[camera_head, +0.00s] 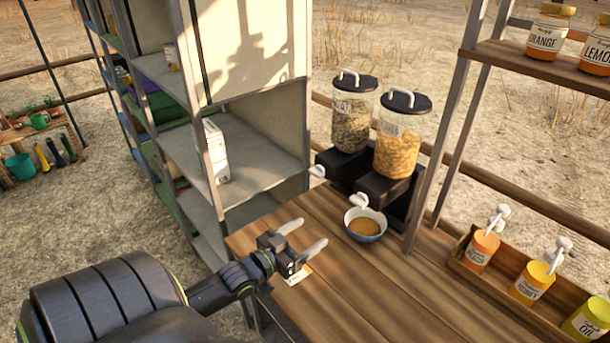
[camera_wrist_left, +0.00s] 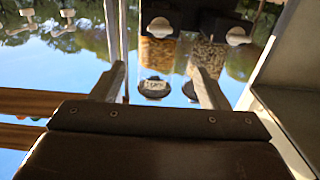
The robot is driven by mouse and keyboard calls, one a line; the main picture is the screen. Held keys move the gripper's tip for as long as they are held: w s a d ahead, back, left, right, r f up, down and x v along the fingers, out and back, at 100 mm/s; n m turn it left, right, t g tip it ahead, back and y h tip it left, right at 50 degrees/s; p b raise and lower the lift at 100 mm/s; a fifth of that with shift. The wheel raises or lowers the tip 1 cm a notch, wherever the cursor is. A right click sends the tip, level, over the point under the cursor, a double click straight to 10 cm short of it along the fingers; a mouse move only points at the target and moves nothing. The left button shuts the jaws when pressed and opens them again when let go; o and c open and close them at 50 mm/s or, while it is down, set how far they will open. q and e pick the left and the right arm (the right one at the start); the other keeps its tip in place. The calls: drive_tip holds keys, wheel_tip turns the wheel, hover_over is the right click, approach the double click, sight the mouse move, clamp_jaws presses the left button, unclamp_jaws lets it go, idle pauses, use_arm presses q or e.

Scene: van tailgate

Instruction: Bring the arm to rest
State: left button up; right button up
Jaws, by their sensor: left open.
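My left gripper (camera_head: 302,238) comes in from the left in the head view. Its two pale fingers are spread apart with nothing between them. In the left wrist view the open fingers (camera_wrist_left: 160,80) show against two dispensers, which appear upside down. My right gripper is in neither view.
Two black-lidded dispensers, one with greyish contents (camera_head: 352,112) and one with golden contents (camera_head: 399,140), stand behind the bowl. A grey shelf unit (camera_head: 260,155) stands left. Pump bottles (camera_head: 482,250) sit in a wooden tray at right. Jars (camera_head: 548,32) stand on a shelf above.

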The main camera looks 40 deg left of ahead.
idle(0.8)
use_arm(q)
drive_tip(key=s+d+f+g+y, duration=0.1)
drive_tip(key=s+d+f+g, duration=0.6)
drive_tip(key=s, duration=0.1)
drive_tip(key=s+d+n+g+y, duration=0.1)
drive_tip(key=s+d+g+y, duration=0.1)
drive_tip(key=s+g, duration=0.8)
drive_tip(key=s+a+f+t+b, duration=0.1)
drive_tip(key=s+f+b, duration=0.2)
drive_tip(key=f, duration=2.5)
drive_tip(key=s+d+f+b, duration=0.1)
drive_tip(key=s+f+b, duration=0.1)
drive_tip(key=s+f, duration=1.3)
wheel_tip(320, 180, down, 3)
drive_tip(key=shift+s+f+g+h, duration=0.15)
drive_tip(key=shift+s+g+h, duration=0.05)
drive_tip(key=shift+g+h, duration=0.2)
